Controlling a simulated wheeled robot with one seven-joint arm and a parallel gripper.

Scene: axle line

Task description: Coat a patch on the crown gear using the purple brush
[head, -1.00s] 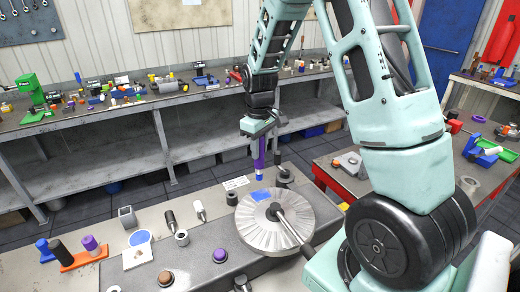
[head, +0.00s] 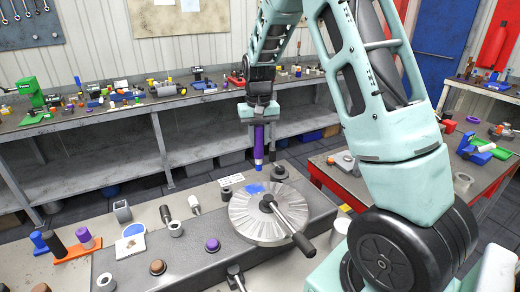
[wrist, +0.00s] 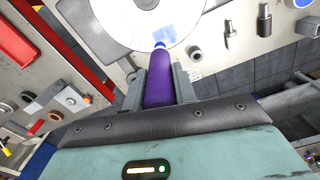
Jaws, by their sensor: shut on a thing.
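The crown gear (head: 240,224) is a large pale grey ribbed disc lying flat on the bench, with a dark-ended bar from its hub. A blue patch (head: 254,188) shows on its far rim. My gripper (head: 259,121) is shut on the purple brush (head: 258,140), which hangs upright with its blue tip down. The tip appears above and behind the patch, apart from the gear. In the wrist view the brush (wrist: 158,85) sits between my fingers (wrist: 160,88), its tip overlapping the gear (wrist: 115,22) beside a light blue smear. The exact gap cannot be told.
On the bench left of the gear are a purple-topped knob (head: 212,244), a white tile with a blue disc (head: 132,230) and an orange holder (head: 76,250) with upright handles. A dark cylinder (head: 279,173) stands behind the gear. A red-edged table (head: 345,190) is at right.

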